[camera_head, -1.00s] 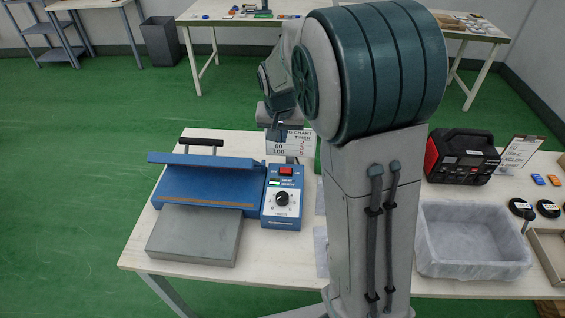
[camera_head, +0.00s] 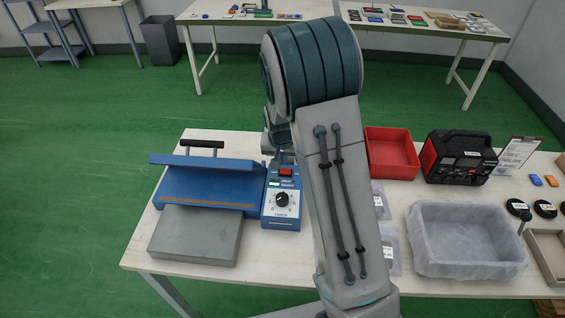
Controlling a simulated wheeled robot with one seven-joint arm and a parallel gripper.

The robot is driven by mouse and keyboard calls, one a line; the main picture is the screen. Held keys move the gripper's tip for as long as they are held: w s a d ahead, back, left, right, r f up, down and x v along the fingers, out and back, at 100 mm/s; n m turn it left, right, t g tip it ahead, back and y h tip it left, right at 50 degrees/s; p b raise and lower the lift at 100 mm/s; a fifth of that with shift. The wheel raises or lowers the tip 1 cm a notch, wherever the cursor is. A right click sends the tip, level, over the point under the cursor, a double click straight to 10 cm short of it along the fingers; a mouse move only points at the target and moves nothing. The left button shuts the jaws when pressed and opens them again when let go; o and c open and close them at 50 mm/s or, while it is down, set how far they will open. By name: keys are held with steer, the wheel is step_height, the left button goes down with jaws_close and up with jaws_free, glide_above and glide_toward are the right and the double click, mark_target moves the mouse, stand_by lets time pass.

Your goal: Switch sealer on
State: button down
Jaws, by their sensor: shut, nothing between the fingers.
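The blue sealer (camera_head: 200,186) stands on the left of the near table, with a black handle on its upper arm and a grey block in front. Its blue control box (camera_head: 281,208) is at its right side. The box has a red switch (camera_head: 286,171) at the top, a small pale green display and a black dial. My gripper (camera_head: 269,147) shows only as a small grey part just behind the control box, close to the red switch. My arm hides most of it, and its fingertips cannot be made out. I cannot tell whether it touches the switch.
A red bin (camera_head: 391,150), a black and red device (camera_head: 461,157) and a grey lined bin (camera_head: 468,270) stand to the right of my arm. Flat packets lie beside the arm. The green floor on the left is clear.

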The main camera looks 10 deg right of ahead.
mark_target(285, 171)
steer(key=shift+f, duration=1.35)
